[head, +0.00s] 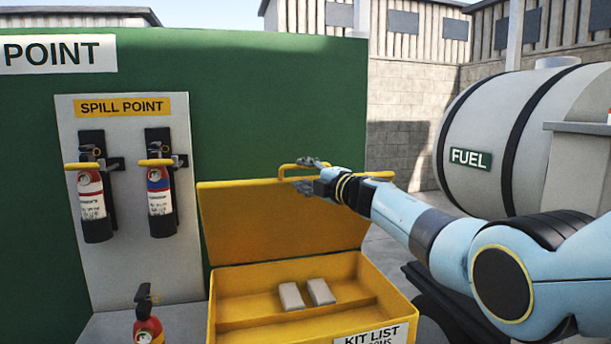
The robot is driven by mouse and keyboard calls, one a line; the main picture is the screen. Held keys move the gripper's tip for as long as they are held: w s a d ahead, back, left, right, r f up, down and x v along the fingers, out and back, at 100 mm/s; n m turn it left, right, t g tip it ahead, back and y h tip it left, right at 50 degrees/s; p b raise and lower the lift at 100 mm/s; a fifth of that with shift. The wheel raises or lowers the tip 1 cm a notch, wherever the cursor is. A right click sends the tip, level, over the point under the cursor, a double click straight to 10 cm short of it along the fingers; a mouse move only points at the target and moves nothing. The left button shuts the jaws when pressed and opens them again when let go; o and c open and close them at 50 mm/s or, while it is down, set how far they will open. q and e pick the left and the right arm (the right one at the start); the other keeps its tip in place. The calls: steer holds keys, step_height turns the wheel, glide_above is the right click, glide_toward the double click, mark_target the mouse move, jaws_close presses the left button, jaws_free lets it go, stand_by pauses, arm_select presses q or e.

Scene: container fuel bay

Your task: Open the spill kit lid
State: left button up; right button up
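The yellow spill kit (380,274) stands in front of me with a "KIT LIST" label on its front. Its lid (275,225) is raised and stands upright at the back of the box. A yellow handle (291,167) sits on the lid's top edge. My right gripper (305,175) is at the lid's top edge, by the handle. Its fingers look spread, but I cannot tell whether they touch the handle. Two pale packets (306,294) lie inside the box. My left gripper is not in view.
Two extinguishers (92,205) (160,200) hang on the "SPILL POINT" board (135,270) at left. Another extinguisher (148,328) stands low beside the box. A fuel tank (530,130) is at right. A green wall (250,110) rises behind the lid.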

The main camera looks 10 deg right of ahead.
steer(key=shift+s+f, duration=0.1)
steer(key=v, duration=1.1)
steer(key=shift+s+d, duration=0.2)
steer(key=shift+s, duration=0.2)
steer(key=shift+c, duration=0.2)
